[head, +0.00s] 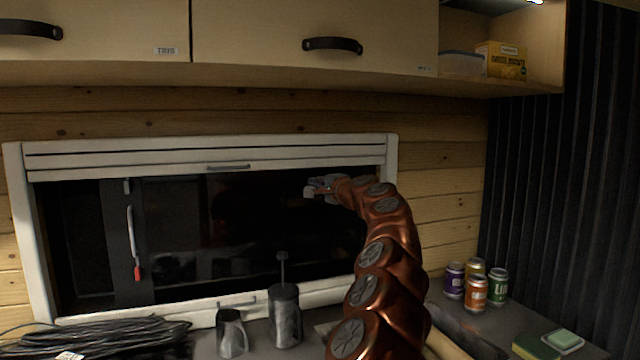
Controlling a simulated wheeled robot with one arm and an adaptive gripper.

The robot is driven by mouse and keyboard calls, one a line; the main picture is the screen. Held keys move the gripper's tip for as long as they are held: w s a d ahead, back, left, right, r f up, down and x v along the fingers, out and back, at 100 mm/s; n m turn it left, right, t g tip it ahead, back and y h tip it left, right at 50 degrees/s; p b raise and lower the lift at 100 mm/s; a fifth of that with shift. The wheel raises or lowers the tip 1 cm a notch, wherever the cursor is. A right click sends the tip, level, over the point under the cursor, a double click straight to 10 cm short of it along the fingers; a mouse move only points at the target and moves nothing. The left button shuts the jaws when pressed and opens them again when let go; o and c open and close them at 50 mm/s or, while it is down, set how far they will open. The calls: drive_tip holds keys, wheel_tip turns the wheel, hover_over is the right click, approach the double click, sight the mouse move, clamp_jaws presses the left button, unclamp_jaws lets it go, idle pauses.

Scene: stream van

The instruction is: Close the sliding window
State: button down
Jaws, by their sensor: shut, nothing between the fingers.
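The sliding window (240,235) is a wide dark pane in a white frame, set in the wooden wall. A dark upright bar near its left side carries a long white handle (131,235) with a red lower end. Left of this bar is a narrow dark area; I cannot tell whether it is glass or an opening. My gripper (309,190) is shut and empty in front of the upper right part of the window, well to the right of the handle. My copper arm hides the window's lower right corner.
A grey cup (231,333) and a grey canister (285,316) with an upright rod stand below the window. Coiled black cable (110,337) lies at the left. Several cans (476,291) and a sponge (563,340) are at the right. Cabinets (310,25) overhang the window.

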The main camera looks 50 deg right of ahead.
sight(286, 180)
drive_tip(key=shift+p+x, duration=0.9)
drive_tip(key=shift+x, duration=1.15)
drive_tip(key=shift+w, duration=0.5)
drive_tip(key=shift+w+a, duration=0.1)
drive_tip(key=shift+w, duration=0.05)
drive_tip(key=shift+w+a+f, duration=0.1)
drive_tip(key=shift+w+a, duration=0.25)
drive_tip(key=shift+a, duration=0.45)
drive_tip(key=shift+w+a, duration=0.4)
drive_tip(key=shift+a, duration=0.45)
drive_tip(key=shift+a, duration=0.1)
